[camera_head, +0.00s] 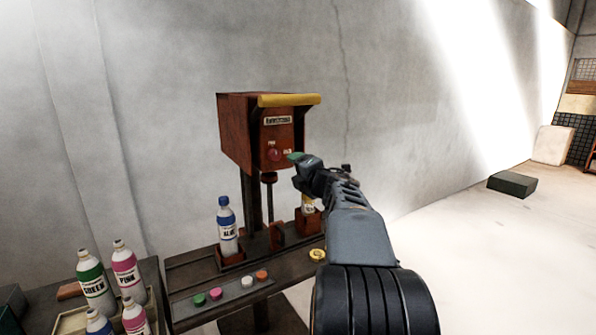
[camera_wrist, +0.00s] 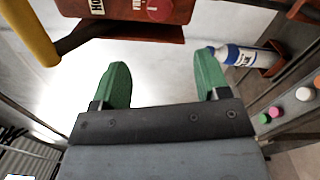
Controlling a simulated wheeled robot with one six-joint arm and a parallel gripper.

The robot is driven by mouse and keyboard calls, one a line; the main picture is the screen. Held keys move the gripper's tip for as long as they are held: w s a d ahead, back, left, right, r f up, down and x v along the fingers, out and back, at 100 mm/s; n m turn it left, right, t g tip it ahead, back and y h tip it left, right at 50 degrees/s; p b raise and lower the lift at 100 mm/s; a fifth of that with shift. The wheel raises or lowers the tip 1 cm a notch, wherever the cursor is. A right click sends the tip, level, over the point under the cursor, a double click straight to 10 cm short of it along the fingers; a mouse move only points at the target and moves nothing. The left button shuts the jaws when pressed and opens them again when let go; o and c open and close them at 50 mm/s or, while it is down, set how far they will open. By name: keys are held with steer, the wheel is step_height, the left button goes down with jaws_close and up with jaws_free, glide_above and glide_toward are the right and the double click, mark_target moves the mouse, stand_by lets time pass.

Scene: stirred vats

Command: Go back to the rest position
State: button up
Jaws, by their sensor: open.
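My gripper (camera_head: 295,157) is raised in front of the red-brown machine (camera_head: 240,125), near its lower right front. In the wrist view its two green fingers (camera_wrist: 162,80) are spread apart with nothing between them. The machine has a yellow bar (camera_head: 288,100) on top and a red button (camera_head: 273,154); the button also shows at the top of the wrist view (camera_wrist: 160,8). My arm hides part of the machine's right side and the bench.
A blue-capped bottle (camera_head: 227,227) stands in a holder; another bottle (camera_head: 308,205) is partly hidden behind my gripper. Coloured caps (camera_head: 215,293) and a yellow ring (camera_head: 317,254) lie on the bench. Several bottles (camera_head: 95,282) stand at left. Floor at right is open, with a dark box (camera_head: 512,184).

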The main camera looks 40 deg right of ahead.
stand_by(0.3)
steer(key=s+d+f+m+g+h, duration=0.2)
steer(key=s+f+m+g+h, duration=0.15)
steer(key=f+m, duration=0.35)
steer(key=s+d+f+m+g+h, duration=0.25)
steer(key=f+m+g, duration=0.2)
steer(key=m, duration=0.45)
steer(key=s+a+f+m+g+y+p, duration=0.1)
steer(key=s+a+f+m+g+y, duration=0.2)
steer(key=a, duration=0.5)
steer(key=s+a+f+m+g+y+p, duration=0.1)
steer(key=s+a+f+m+g, duration=0.15)
steer(key=s+a+f, duration=0.5)
steer(key=s+a+n+y+p, duration=0.1)
steer(key=s+a+y, duration=0.1)
steer(key=a, duration=0.7)
steer(key=s+a+r+n+y+p, duration=0.1)
steer(key=s+a+y, duration=0.1)
steer(key=a, duration=0.7)
steer(key=shift+a+g+y, duration=0.2)
steer(key=shift+g+y, duration=0.15)
steer(key=shift+y, duration=0.05)
